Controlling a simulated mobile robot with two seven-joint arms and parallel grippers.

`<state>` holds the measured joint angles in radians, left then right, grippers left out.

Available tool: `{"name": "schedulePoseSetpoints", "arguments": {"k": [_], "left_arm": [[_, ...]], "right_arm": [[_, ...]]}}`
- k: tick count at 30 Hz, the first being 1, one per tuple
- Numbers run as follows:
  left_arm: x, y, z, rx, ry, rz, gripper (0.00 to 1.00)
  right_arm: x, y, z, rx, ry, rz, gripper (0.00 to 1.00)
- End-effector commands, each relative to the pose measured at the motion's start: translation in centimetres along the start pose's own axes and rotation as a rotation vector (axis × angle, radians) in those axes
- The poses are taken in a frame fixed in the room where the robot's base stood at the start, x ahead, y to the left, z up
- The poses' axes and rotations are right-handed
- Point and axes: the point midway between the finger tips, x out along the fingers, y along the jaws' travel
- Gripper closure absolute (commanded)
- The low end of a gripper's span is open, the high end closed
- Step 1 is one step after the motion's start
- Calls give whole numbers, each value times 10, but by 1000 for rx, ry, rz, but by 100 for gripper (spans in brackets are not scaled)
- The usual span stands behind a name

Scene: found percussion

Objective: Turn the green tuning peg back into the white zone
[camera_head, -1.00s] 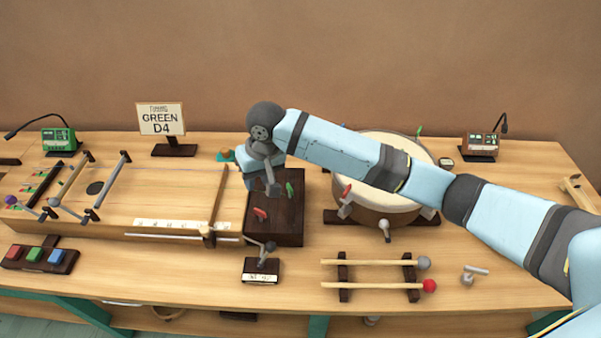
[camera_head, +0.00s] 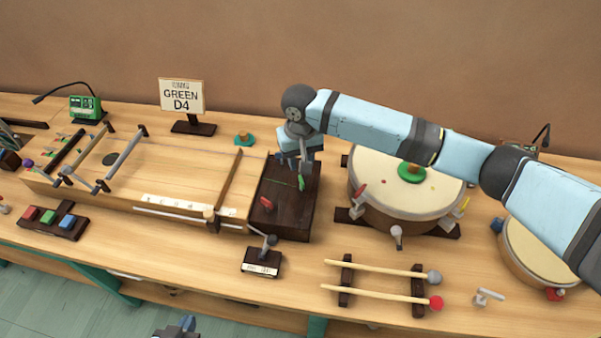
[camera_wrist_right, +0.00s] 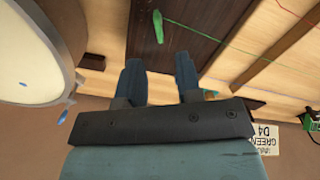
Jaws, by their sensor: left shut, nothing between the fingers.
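The green tuning peg (camera_head: 301,183) stands up from a dark wooden block (camera_head: 285,222) at the right end of the stringed board. It also shows in the right wrist view (camera_wrist_right: 157,27), beyond the fingertips. My right gripper (camera_head: 298,165) is just behind and above the peg, its fingers pointing down. In the wrist view its two fingers (camera_wrist_right: 160,75) are apart, with nothing between them. My left gripper (camera_head: 178,328) shows only partly at the bottom edge, shut and far from the peg. I cannot make out a white zone by the peg.
A red peg (camera_head: 266,203) sits on the same block, left and in front of the green one. A large drum (camera_head: 395,200) stands close on the right. A small lever stand (camera_head: 261,262) and mallets on a rack (camera_head: 375,280) lie in front. A sign (camera_head: 182,97) reads GREEN D4.

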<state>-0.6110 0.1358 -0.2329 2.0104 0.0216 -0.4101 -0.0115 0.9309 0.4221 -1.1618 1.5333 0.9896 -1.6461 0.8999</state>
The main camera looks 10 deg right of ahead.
Motion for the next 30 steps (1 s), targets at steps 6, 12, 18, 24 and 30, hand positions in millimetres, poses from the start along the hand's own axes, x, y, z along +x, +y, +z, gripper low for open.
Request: {"name": "schedulePoseSetpoints", "arguments": {"k": [6, 12, 18, 24, 30], "left_arm": [[1, 1, 1, -3, -1, 1, 100], [1, 1, 1, -5, -1, 1, 100], [1, 2, 1, -6, -1, 2, 100], [1, 2, 1, -6, 0, 3, 100], [1, 2, 1, -6, 0, 3, 100]], "right_arm": [[38, 0, 0, 1, 0, 1, 68], [53, 0, 0, 0, 1, 0, 68], [55, 0, 0, 0, 1, 0, 68], [55, 0, 0, 0, 1, 0, 91], [54, 0, 0, 0, 1, 0, 100]]}}
